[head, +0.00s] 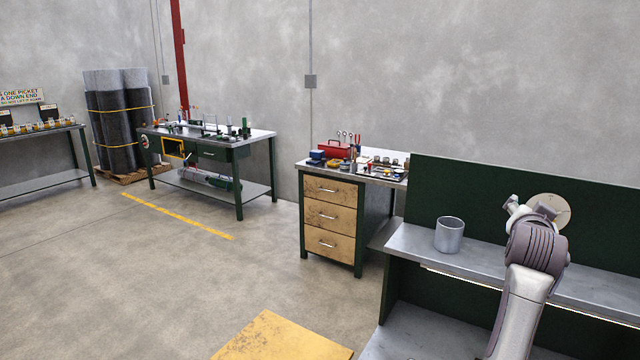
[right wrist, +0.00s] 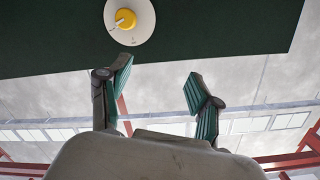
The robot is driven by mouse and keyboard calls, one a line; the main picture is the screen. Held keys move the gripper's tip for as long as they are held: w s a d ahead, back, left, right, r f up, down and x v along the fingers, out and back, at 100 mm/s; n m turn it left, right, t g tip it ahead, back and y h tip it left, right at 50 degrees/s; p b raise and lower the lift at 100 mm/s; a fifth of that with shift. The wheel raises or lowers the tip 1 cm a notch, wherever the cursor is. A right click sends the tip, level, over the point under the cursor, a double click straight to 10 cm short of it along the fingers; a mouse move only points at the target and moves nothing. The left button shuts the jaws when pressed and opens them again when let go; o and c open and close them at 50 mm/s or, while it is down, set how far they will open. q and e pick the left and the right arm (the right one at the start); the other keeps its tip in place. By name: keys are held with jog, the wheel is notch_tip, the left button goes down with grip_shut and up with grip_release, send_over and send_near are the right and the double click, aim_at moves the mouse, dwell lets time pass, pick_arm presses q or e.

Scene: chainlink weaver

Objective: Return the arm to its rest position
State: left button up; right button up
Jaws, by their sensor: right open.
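My right arm rises from the bottom right of the head view, in front of a green-backed bench. Its right gripper (right wrist: 158,88) is open and empty in the right wrist view, with a clear gap between its green-padded fingers. In the head view the gripper is mostly hidden behind my wrist. A round pale dial (right wrist: 142,31) with a yellow knob (right wrist: 125,18) is on the green panel beyond the fingers, apart from them. The dial also shows in the head view (head: 562,206), partly covered by my arm. My left gripper is not in view.
A grey metal cup (head: 449,236) stands on the bench shelf (head: 480,258) left of my arm. A drawer cabinet (head: 330,216) with tools on top stands further left. A workbench (head: 222,150) is behind it. The floor at left is open, with a yellow plate (head: 282,340) in front.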

jog(key=s+a+f+n+g+y, duration=0.3)
jog(key=s+f, duration=0.4)
jog(key=f, duration=0.6)
jog(key=s+a+f+n+g+y, duration=0.1)
jog(key=s+a+f+n, duration=0.35)
jog(key=f, duration=0.75)
jog(key=s+a+f+n+g+y, duration=0.2)
jog(key=s+a+f, duration=0.3)
jog(key=s, duration=0.5)
jog(key=s+a+f+n+g+y, duration=0.1)
jog(key=s+a+f+n+g, duration=0.2)
jog(key=s, duration=0.8)
jog(key=s+a+f+g+y, duration=0.2)
jog(key=s+a+f, duration=0.4)
jog(key=s, duration=0.4)
notch_tip(320, 180, down, 29)
jog(key=s+g+b, duration=0.1)
jog(key=s, duration=0.1)
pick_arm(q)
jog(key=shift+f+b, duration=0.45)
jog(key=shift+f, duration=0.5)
pick_arm(e)
jog(key=s+d+f+g, duration=0.1)
jog(key=s+d+f, duration=0.2)
jog(key=s+f, duration=1.2)
jog(key=shift+s+n, duration=0.35)
